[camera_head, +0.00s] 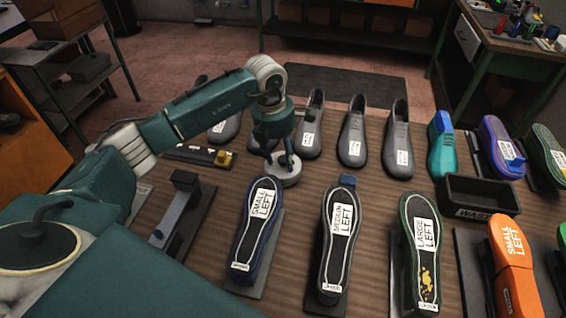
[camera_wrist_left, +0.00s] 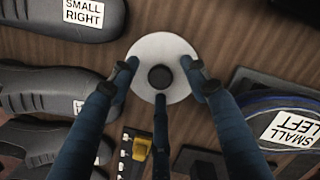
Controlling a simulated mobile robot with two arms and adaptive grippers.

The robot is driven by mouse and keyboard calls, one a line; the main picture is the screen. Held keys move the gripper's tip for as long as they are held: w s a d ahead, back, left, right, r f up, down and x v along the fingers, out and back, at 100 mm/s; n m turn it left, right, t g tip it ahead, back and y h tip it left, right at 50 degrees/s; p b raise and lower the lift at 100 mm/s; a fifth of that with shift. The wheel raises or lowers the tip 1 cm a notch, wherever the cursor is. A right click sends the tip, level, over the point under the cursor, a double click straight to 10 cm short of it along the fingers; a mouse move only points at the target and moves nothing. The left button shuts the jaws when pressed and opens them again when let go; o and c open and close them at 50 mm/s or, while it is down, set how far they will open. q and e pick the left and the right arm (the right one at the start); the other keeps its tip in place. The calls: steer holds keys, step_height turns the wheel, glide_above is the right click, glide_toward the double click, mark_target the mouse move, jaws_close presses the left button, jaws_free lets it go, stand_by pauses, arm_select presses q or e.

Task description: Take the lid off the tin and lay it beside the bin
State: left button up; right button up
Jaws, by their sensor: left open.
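The tin (camera_head: 284,178) is a small round pale grey container standing on the wooden bench, below my left gripper (camera_head: 279,158). In the left wrist view its lid (camera_wrist_left: 164,48) is a pale disc with a dark round knob (camera_wrist_left: 160,77) in the middle. My left gripper (camera_wrist_left: 161,78) is open, with its fingers spread around the knob over the lid. I cannot tell whether any finger touches it. The bin (camera_head: 479,196) is a black open box marked WASTE, at the right of the bench. My right gripper is not in view.
Grey shoes (camera_head: 352,138) stand in a row behind the tin. Labelled soles (camera_head: 340,250) lie on stands in front. A dark device with a yellow part (camera_head: 222,158) lies left of the tin. Bare bench shows between the shoes and the soles, left of the bin.

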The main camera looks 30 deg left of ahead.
mark_target(282, 158)
arm_select(q)
steer(key=c, duration=1)
steer(key=shift+o, duration=0.2)
steer(key=shift+r, duration=0.1)
steer(key=shift+w+r+b, duration=0.1)
steer(key=shift+r+b, duration=0.2)
steer(key=shift+r, duration=0.25)
step_height(282, 158, up, 19)
steer(key=b, duration=0.3)
steer(key=shift+b, duration=0.3)
steer(key=shift+f, duration=0.1)
